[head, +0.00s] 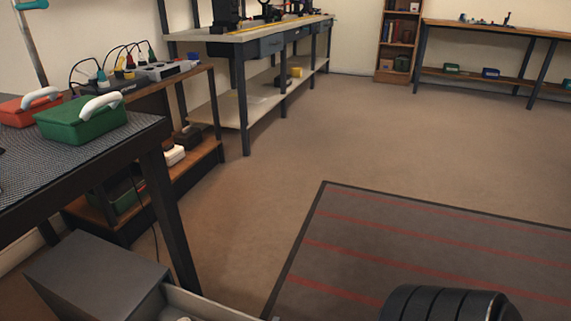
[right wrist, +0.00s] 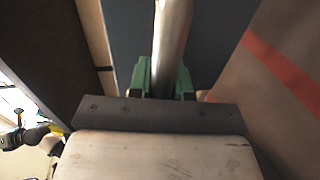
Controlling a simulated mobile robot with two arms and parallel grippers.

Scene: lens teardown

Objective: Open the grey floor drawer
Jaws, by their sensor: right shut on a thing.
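The grey floor drawer unit (head: 95,272) stands on the floor at the lower left of the head view, beside a table leg. Its drawer (head: 205,302) is out to the right of the housing by some way; the front is cut off by the bottom edge. A small part of something pale inside it shows at the edge. In the right wrist view my right gripper (right wrist: 162,78) has green fingers shut on a pale metal bar (right wrist: 172,38), which looks like the drawer handle. My left gripper is in neither view.
A dark mat with red stripes (head: 400,243) lies on the floor right of the drawer. The table (head: 70,160) above holds a green box (head: 82,122) and a red box (head: 22,112). The middle floor is clear.

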